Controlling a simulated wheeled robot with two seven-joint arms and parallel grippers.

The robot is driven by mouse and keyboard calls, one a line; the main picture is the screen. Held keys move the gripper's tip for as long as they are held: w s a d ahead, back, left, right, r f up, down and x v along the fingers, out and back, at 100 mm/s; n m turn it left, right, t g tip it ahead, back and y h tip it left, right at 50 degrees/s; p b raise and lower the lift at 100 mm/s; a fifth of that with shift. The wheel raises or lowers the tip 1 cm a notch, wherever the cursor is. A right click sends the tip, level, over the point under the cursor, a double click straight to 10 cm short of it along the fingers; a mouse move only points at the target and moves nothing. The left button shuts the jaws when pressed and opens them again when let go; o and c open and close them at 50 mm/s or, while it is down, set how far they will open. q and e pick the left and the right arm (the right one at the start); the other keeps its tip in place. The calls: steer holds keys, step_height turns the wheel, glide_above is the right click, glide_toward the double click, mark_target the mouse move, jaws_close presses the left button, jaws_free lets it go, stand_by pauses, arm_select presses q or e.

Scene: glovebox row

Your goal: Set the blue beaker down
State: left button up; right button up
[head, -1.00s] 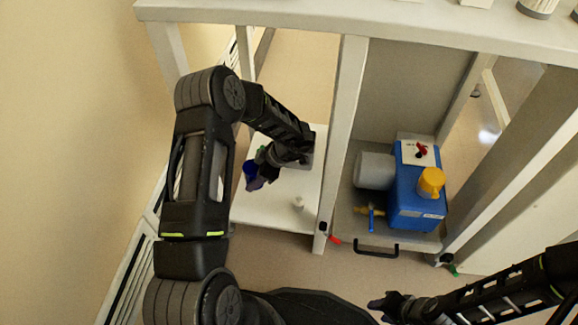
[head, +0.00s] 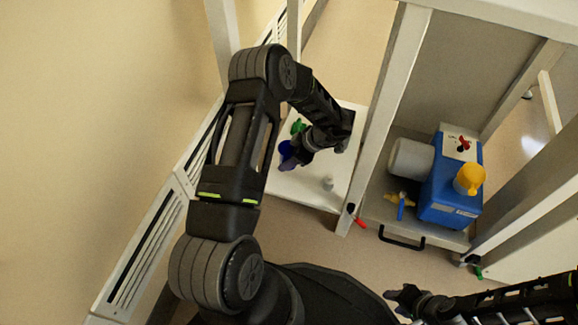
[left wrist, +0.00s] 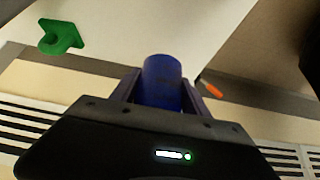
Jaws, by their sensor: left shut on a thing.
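My left gripper (head: 293,160) is shut on the blue beaker (head: 284,150), over the front left part of a low white shelf (head: 312,193). In the left wrist view the beaker (left wrist: 162,80) sits between the two fingers, its lower part hidden by the gripper body. I cannot tell whether the beaker touches the shelf. My right gripper (head: 402,300) is at the lower right of the head view, away from the shelf; its fingers are too small and dark to read.
A green object (head: 298,127) stands close behind the beaker; it also shows in the left wrist view (left wrist: 60,38). A small white item (head: 327,184) is on the shelf's front right. A frame post (head: 384,120) separates the shelf from a blue pump (head: 450,192).

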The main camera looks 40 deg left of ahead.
arm_select(q)
step_height(320, 180, down, 5)
steer(key=b, duration=0.2)
steer(key=shift+f+b, duration=0.1)
steer(key=shift+b, duration=0.2)
steer(key=o, duration=1.3)
steer(key=shift+p+v, duration=4.5)
steer(key=shift+v, duration=1.6)
